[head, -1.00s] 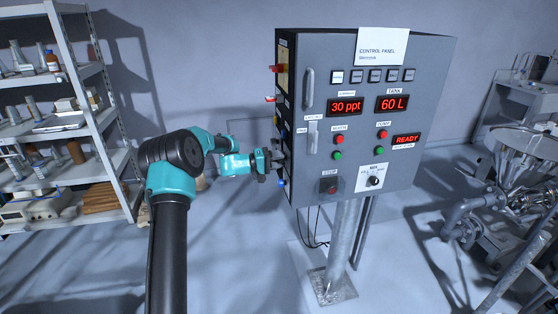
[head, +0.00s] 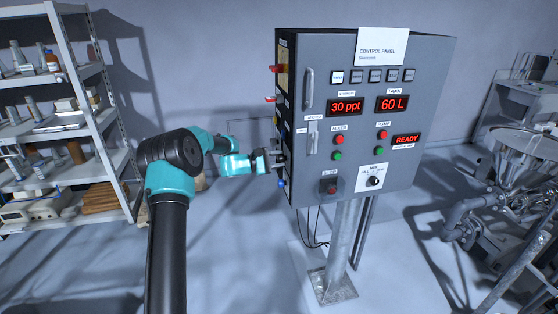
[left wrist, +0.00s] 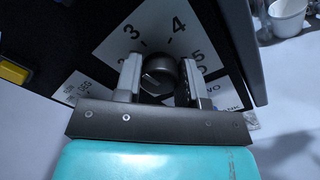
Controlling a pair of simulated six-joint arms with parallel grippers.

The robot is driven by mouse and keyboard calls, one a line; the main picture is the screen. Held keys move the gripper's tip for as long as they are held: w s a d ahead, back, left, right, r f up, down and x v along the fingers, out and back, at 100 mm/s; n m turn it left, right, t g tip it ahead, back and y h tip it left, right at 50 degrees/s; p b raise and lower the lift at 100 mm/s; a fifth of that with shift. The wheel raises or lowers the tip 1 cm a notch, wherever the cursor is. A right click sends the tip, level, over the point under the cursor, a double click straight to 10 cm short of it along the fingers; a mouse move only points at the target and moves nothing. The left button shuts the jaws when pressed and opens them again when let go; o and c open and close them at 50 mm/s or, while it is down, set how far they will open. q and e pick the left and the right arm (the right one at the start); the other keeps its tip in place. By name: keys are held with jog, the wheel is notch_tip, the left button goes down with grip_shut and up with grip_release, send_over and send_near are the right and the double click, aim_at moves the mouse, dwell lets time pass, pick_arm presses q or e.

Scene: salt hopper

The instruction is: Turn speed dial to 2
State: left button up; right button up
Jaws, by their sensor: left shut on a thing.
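The speed dial (left wrist: 159,77) is a round dark knob on a white card with the numerals 3, 4 and 5 showing, on the side face of the grey control panel (head: 400,100). In the left wrist view it sits between the two fingers of my left gripper (left wrist: 160,70), which is shut on it. Part of the card is hidden behind the fingers, and I cannot read surely which number the dial's mark points to. In the head view my left gripper (head: 279,160) reaches the panel's left side, and the dial is hidden there. My right gripper is not in view.
The side face carries a yellow part (left wrist: 13,73) and a blue knob (head: 282,184) close to the gripper. A shelf (head: 70,75) stands at left, and a metal hopper (head: 525,145) at right.

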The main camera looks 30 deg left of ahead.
pick_arm(q)
jog(key=n, duration=0.5)
jog(key=shift+n, duration=0.4)
jog(key=n, duration=0.4)
jog(key=shift+n, duration=0.3)
jog(key=o, duration=0.9)
jog(key=v, duration=1.7)
jog(key=shift+s+a+r, duration=0.15)
jog(key=shift+s, duration=0.1)
